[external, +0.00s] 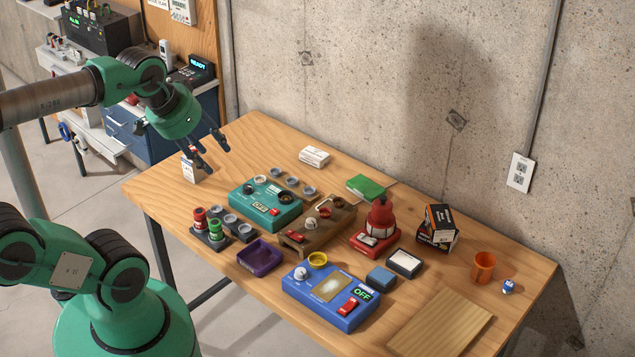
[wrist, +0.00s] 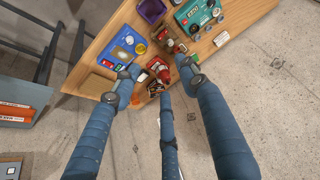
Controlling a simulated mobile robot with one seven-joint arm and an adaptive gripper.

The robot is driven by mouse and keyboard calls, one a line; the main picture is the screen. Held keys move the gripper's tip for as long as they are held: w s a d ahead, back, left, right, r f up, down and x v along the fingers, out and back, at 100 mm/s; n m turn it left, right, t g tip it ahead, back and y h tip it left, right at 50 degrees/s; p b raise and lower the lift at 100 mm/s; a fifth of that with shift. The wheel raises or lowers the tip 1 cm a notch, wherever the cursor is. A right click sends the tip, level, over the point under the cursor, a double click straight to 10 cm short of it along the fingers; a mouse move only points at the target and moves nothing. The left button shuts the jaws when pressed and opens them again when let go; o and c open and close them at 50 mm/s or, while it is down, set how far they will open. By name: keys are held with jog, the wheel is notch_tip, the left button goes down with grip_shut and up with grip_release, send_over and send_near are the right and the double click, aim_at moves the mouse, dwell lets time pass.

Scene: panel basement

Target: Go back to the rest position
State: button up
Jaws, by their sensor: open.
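My gripper (external: 208,148) hangs in the air over the left end of the wooden table (external: 160,187) in the external view. Its dark fingers point down, are spread apart, and hold nothing. In the wrist view my gripper (wrist: 155,80) shows as three blue fingers standing apart, with the table and its things beyond them. In the external view a small white card-like thing (external: 189,170) stands on the table just below the fingers, apart from them. My arm reaches in from the left.
The table holds a teal box (external: 262,212), a brown wooden stand (external: 318,230), a red device (external: 378,225), a blue panel reading OFF (external: 335,300), a purple tray (external: 260,260), and an orange cup (external: 483,267). A concrete wall (external: 380,80) stands behind. A workbench (external: 120,120) is at the back left.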

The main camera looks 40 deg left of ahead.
notch_tip(320, 180, down, 5)
jog(key=b, duration=0.4)
